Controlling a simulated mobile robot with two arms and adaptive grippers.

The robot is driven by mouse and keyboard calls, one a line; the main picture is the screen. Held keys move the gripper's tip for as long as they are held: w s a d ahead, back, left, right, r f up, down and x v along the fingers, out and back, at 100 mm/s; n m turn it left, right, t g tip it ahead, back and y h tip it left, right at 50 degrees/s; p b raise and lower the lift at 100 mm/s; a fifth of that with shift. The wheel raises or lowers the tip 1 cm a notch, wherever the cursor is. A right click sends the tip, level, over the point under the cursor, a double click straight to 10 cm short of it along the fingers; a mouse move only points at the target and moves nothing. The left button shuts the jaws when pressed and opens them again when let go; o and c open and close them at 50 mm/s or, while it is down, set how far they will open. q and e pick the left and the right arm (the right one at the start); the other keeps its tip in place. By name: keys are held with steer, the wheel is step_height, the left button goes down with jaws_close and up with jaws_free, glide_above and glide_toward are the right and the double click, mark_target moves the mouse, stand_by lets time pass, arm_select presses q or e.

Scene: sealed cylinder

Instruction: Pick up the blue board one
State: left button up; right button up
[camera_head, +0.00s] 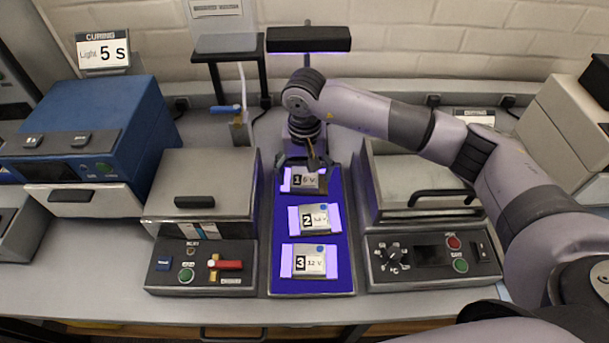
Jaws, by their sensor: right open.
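Board one (297,186), marked with a black "1", lies at the far end of a blue mat (311,284). Its side edges look bright violet-white under the light. My right gripper (308,164) points down just above its far edge, open, and hides part of its top. I cannot tell whether the fingers touch the board. Board two (315,219) and board three (309,261) lie in a row nearer to me on the same mat. My left gripper is not in view.
A grey machine with a red lever (231,265) stands left of the mat, and a lidded grey machine with a dial (432,252) stands right. A dark lamp bar (308,39) hangs behind the mat. A blue oven (84,122) stands far left.

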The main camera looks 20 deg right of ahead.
steer(key=shift+f, duration=0.15)
steer(key=c, duration=1.3)
